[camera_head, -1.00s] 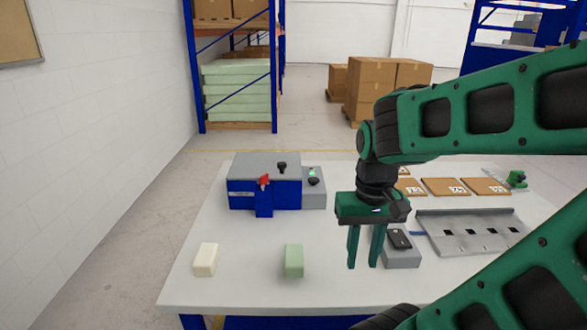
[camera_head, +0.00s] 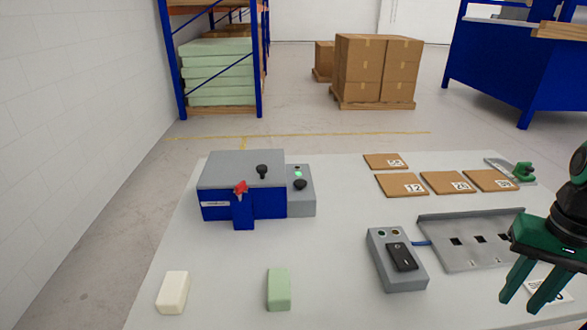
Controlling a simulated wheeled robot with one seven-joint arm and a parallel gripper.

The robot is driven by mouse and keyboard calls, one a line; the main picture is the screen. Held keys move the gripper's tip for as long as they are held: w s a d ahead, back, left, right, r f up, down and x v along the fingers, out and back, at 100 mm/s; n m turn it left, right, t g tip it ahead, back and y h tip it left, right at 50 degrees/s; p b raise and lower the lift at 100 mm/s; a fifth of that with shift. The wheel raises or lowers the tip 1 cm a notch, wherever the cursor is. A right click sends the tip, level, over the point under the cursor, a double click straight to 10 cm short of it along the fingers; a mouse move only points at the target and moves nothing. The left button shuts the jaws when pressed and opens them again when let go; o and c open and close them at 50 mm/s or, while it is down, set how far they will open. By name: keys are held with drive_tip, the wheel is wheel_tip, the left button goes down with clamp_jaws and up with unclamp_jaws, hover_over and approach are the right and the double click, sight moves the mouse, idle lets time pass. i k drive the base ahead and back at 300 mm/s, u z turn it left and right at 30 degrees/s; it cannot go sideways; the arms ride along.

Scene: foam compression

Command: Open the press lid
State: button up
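The press (camera_head: 243,205) is a blue box at the back left of the table. Its grey lid (camera_head: 240,170) lies flat and closed on top, with a black knob (camera_head: 262,171) on it. A red latch (camera_head: 240,187) sits at the front edge of the lid. A grey control box (camera_head: 301,196) with a lit green light and a black knob stands at the press's right side. My gripper (camera_head: 530,295) is at the far right edge, fingers pointing down and apart, with nothing between them. It is far from the press, over the table's right front.
A cream foam block (camera_head: 172,292) and a green foam block (camera_head: 278,289) stand at the table's front left. A grey switch box (camera_head: 397,262) and a metal tray (camera_head: 470,252) are on the right. Numbered brown tiles (camera_head: 447,182) lie behind them. The table (camera_head: 335,270) is clear around the middle.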

sight(259, 168)
drive_tip(key=z, duration=1.85)
drive_tip(key=k, duration=1.3)
drive_tip(key=u, duration=1.95)
drive_tip(key=i, duration=1)
drive_tip(key=z, duration=0.05)
